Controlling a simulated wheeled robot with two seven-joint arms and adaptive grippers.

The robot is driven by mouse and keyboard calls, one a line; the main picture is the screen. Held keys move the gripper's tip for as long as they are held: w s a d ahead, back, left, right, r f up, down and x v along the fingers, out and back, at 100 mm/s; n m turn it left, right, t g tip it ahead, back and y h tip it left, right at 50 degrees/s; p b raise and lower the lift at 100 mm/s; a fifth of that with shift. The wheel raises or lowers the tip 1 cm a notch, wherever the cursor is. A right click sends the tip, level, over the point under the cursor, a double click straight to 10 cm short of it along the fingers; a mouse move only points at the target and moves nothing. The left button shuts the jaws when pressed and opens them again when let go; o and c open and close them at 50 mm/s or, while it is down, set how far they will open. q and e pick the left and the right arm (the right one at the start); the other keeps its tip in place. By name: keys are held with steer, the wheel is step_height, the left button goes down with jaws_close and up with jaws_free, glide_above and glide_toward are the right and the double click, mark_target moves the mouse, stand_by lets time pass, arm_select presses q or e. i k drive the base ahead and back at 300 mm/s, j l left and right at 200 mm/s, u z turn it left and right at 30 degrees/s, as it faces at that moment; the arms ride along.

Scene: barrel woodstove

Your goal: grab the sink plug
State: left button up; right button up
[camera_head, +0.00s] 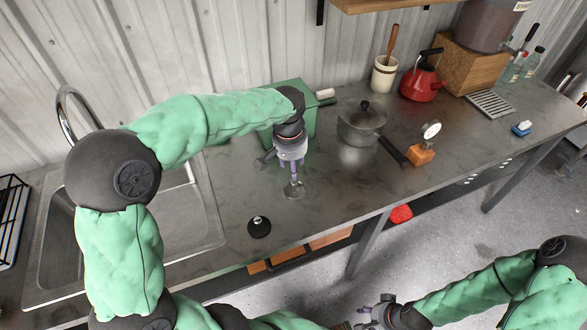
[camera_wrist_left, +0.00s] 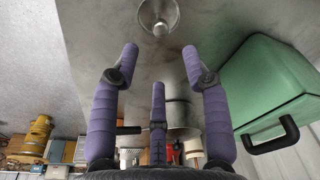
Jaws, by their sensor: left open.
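In the left wrist view the plug (camera_wrist_left: 158,14) is at the top edge, partly cut off.
A black disc with a pale knob (camera_head: 259,227) lies near the counter's front edge. The sink (camera_head: 205,215) is left. A green case (camera_head: 303,118) and a lidded pot (camera_head: 361,128) stand behind and right of my left gripper. An orange-based gauge (camera_head: 421,155) stands further right.

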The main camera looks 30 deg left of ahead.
mark_target(259, 226)
steer(key=u, duration=1.4)
steer(key=k, duration=0.1)
